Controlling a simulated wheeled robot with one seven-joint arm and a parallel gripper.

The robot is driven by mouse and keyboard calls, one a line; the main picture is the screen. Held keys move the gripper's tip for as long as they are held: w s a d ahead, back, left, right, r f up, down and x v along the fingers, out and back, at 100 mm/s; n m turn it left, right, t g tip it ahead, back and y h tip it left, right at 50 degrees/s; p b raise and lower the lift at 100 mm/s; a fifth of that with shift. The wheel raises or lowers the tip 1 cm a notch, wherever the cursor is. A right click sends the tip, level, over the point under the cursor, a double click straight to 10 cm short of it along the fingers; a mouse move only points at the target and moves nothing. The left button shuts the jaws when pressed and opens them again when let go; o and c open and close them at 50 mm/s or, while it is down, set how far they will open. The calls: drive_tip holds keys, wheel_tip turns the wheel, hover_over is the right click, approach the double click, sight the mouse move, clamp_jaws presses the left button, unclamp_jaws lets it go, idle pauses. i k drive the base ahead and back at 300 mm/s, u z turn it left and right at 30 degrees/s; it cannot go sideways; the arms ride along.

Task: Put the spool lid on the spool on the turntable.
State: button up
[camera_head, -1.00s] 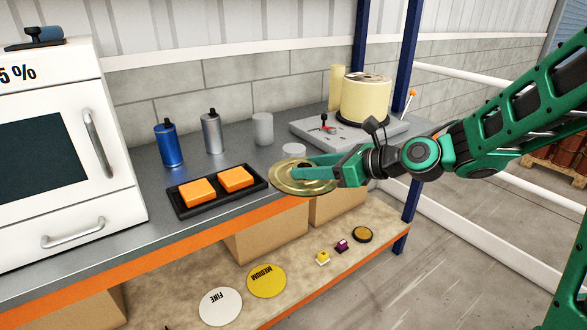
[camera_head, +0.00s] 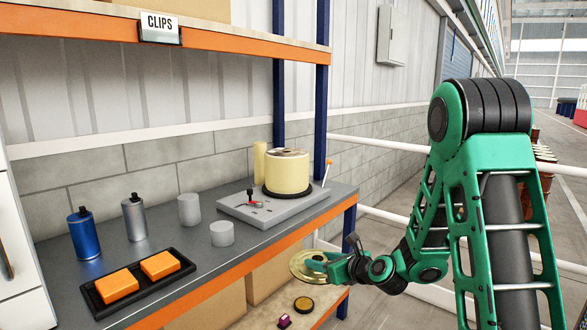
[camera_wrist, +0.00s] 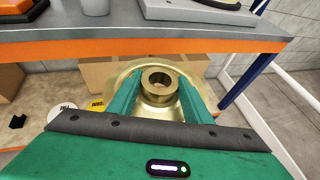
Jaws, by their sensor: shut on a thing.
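The spool lid is a round brass-coloured disc (camera_head: 304,264) with a raised ring-shaped hub, seen close in the wrist view (camera_wrist: 160,84). My gripper (camera_head: 318,262) is shut on the lid's hub, with one finger on each side of it. The lid is held in the air in front of the bench's orange edge, lower than the bench top. The spool (camera_head: 287,173) is pale yellow and stands upright on the turntable (camera_head: 287,193), a dark disc on a grey base plate at the bench's far right. The spool is clear of the lid and my gripper.
White cylinders (camera_head: 222,233), a silver bottle (camera_head: 134,218), a blue bottle (camera_head: 84,234) and a black tray (camera_head: 98,302) with orange blocks stand to the left. A blue post (camera_head: 321,110) rises behind.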

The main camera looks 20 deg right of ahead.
sight(287, 170)
drive_tip(key=k, duration=0.5)
drive_tip(key=z, duration=0.45)
drive_tip(key=i, duration=0.7)
drive_tip(key=z, duration=0.6)
drive_tip(key=i, duration=1)
drive_tip(key=u, duration=0.35)
